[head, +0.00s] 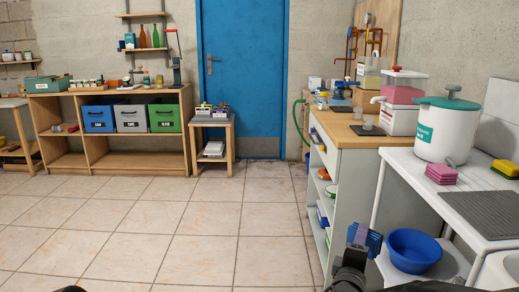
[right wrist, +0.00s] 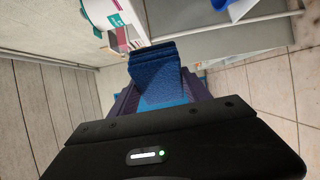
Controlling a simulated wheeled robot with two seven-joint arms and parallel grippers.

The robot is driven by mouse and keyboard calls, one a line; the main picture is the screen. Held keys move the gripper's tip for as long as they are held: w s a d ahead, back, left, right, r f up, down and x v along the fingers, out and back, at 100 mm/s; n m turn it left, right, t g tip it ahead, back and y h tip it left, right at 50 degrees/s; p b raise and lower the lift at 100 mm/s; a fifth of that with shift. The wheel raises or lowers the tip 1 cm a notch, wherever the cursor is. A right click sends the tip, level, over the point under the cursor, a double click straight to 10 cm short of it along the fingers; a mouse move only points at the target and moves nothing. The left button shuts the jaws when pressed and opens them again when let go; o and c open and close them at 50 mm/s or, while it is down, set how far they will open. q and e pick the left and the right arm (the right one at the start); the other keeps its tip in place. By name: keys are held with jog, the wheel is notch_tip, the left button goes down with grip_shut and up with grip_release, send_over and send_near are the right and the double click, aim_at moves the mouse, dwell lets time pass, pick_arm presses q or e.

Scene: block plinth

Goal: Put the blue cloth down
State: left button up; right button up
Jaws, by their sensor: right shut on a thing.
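The blue cloth (head: 374,242) is a folded, thick, dark blue bundle at the lower right of the head view. It also shows in the right wrist view (right wrist: 155,72), sticking out past the fingers. My right gripper (head: 360,238) is shut on the cloth and holds it in the air in front of the counter and the white table. In the right wrist view my right gripper (right wrist: 160,98) has its purple fingers on either side of the cloth. My left gripper is not visible.
The white table (head: 418,174) on the right bears a teal-lidded container (head: 447,130), pink sponges (head: 441,174), yellow-green sponges (head: 505,168) and a grey ribbed mat (head: 485,212). A blue basin (head: 413,250) sits below it. The wooden counter (head: 338,128) stands farther back. The tiled floor is clear.

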jog(key=s+a+f+n+t+y+b, duration=0.1)
jog(key=s+a+f+n+y, duration=0.15)
jog(key=a+f, duration=0.3)
jog(key=s+r+m+g+h+p, duration=0.6)
jog(key=s+r+p, duration=0.4)
jog(key=p, duration=1.4)
jog(key=shift+s+a+r+m+h+p, duration=0.35)
jog(key=shift+s+m+h, duration=0.35)
jog(key=shift+h, duration=0.55)
